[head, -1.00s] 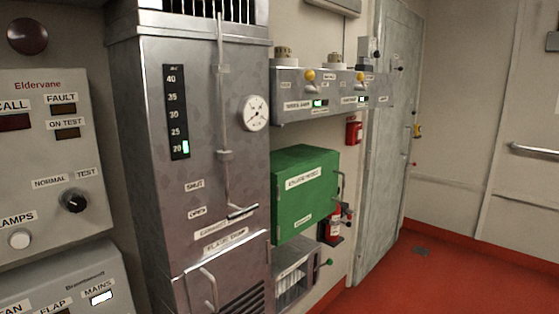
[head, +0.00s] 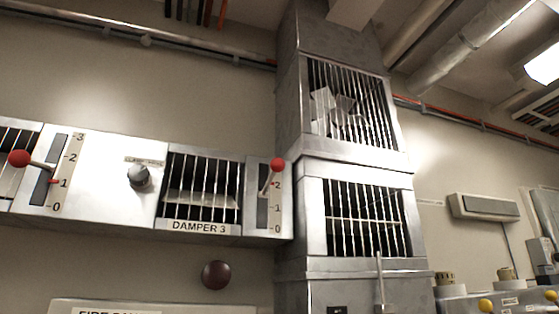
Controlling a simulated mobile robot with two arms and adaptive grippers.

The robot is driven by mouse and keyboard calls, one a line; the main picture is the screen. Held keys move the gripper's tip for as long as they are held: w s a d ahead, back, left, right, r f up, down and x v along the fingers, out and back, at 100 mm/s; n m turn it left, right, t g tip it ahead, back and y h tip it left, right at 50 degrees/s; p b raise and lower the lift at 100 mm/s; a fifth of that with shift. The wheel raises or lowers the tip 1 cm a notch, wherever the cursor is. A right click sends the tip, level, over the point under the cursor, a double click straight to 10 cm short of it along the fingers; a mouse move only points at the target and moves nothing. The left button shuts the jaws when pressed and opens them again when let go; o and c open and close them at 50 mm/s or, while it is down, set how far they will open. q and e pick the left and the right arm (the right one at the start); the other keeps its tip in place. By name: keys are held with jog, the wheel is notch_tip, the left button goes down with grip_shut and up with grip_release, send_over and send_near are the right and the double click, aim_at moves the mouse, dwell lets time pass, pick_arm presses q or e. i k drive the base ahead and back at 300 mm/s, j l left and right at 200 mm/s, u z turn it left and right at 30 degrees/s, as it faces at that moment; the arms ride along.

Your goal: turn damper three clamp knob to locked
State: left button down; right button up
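The damper 3 grille (head: 203,188) is in the head view, left of centre, above its "DAMPER 3" label (head: 200,227). A round grey knob (head: 138,176) sits on the pale panel just left of this grille. The small label above the knob (head: 145,160) is too small to read, and I cannot tell the knob's setting. Right of the grille is a slot with a scale and a lever with a red ball (head: 278,165); the ball is near the top of the slot. Neither of my grippers is in view.
Another red-ball lever (head: 19,158) and scale stand further left. A metal cabinet with barred openings (head: 362,216) adjoins the damper panel on the right. A dark red round fitting (head: 216,275) is on the wall below. Pipes run along the ceiling.

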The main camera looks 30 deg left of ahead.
aim_at(138, 175)
jog(key=u, duration=2.4)
jog(key=i+l+u, duration=0.1)
jog(key=l+u, duration=0.35)
jog(key=l, duration=0.85)
